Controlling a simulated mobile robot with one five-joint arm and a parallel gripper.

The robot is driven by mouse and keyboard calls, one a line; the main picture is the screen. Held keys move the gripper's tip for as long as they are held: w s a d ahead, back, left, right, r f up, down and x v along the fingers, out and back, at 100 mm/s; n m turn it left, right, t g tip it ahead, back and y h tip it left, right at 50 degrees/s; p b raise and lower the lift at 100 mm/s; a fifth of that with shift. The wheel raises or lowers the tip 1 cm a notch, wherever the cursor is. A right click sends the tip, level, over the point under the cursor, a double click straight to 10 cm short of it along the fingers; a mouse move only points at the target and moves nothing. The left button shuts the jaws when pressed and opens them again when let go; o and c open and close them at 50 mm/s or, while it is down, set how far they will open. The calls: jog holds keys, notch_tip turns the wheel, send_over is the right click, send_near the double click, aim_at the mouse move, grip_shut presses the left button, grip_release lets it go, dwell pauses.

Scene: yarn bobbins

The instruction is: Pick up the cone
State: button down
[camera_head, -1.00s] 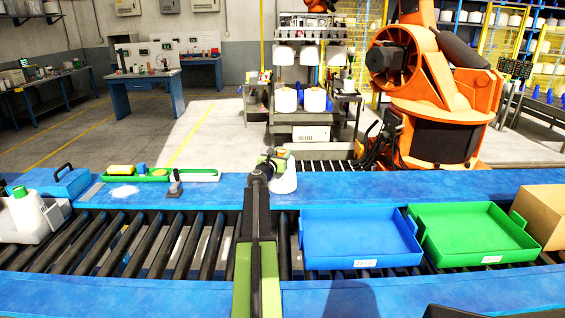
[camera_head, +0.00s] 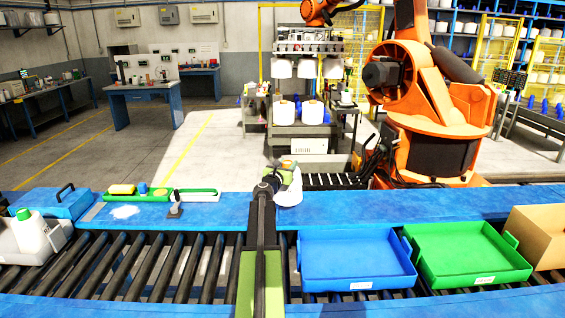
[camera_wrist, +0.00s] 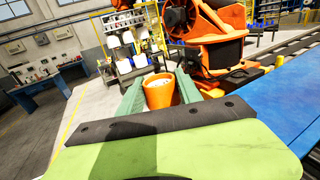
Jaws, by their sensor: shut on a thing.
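The cone is a white yarn cone (camera_head: 289,192) at the back blue bench, right of my arm in the head view. Its orange tube top (camera_wrist: 159,92) shows between the jaws in the wrist view. My gripper (camera_wrist: 160,88) has green fingers on both sides of that top and is shut on it. In the head view my gripper (camera_head: 282,172) is at the cone's upper part, partly hidden by my arm. The cone looks roughly upright. I cannot tell whether its base touches the bench.
A blue tray (camera_head: 357,283) and a green tray (camera_head: 480,279) stand on the roller conveyor at the right, beside a cardboard box (camera_head: 541,236). A green tray of small items (camera_head: 160,194) lies left on the bench (camera_head: 400,207). An orange robot (camera_head: 435,110) stands behind.

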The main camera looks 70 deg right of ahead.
jog(key=s+a+r+p, duration=0.3)
jog(key=s+r, duration=0.1)
jog(key=s, duration=0.2)
jog(key=shift+s+r+p, duration=0.25)
jog(key=shift+s+p, duration=0.1)
jog(key=shift+s, duration=0.05)
jog(key=shift+a, duration=0.1)
